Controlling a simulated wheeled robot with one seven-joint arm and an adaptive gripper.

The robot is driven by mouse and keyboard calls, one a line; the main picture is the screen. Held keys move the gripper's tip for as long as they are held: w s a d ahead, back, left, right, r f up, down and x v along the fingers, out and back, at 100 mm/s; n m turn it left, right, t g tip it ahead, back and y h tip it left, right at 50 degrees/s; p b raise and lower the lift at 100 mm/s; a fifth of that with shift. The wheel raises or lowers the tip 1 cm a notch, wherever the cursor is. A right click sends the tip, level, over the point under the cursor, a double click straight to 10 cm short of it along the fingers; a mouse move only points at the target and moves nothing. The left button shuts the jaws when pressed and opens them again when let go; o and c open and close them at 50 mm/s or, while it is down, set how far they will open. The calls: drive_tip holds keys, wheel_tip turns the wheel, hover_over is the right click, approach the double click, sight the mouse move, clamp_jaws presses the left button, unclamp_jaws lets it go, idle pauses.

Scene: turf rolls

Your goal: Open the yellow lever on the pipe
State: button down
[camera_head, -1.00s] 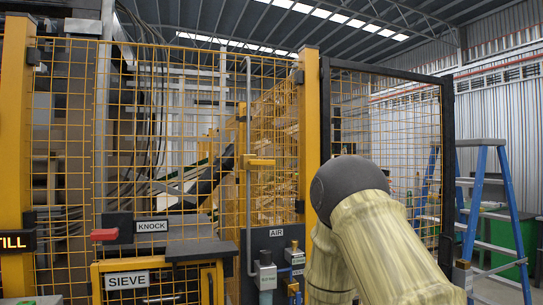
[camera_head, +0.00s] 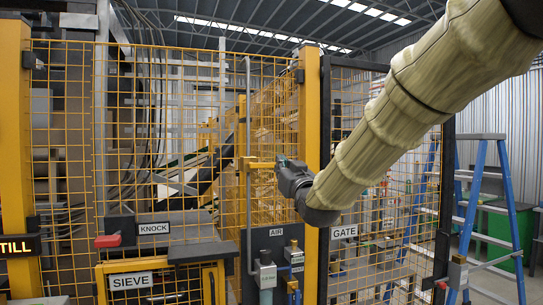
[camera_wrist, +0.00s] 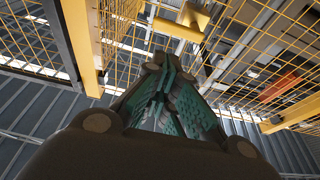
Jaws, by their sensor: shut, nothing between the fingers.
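The yellow lever (camera_head: 260,164) sticks out to the right from the upright grey pipe (camera_head: 248,210), in front of the mesh fence. My gripper (camera_head: 281,161) is at the lever's right end in the head view. I cannot tell whether they touch. In the wrist view the green-padded fingers of my gripper (camera_wrist: 164,62) are together, with nothing between them. A yellow bar that looks like the lever (camera_wrist: 177,27) lies just beyond the fingertips there.
Yellow mesh fencing and a yellow post (camera_head: 309,120) stand close behind my gripper. A dark AIR panel (camera_head: 275,243) with valves sits below. A dark-framed GATE (camera_head: 344,232) is to the right, with a blue stepladder (camera_head: 470,215) beyond.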

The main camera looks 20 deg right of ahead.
drive_tip(key=r, duration=0.3)
drive_tip(key=shift+s, duration=0.3)
drive_tip(key=shift+w+b, duration=0.15)
drive_tip(key=shift+b, duration=0.15)
wheel_tip(320, 180, up, 3)
drive_tip(key=b, duration=0.3)
hover_over(261, 165)
drive_tip(key=s+d, duration=0.2)
drive_tip(key=d, duration=0.1)
drive_tip(key=shift+w+a+f+p, duration=0.1)
drive_tip(key=shift+f+p, duration=0.7)
drive_tip(key=shift+f, duration=1.1)
drive_tip(key=shift+w+a, duration=0.1)
drive_tip(key=shift+w, duration=0.05)
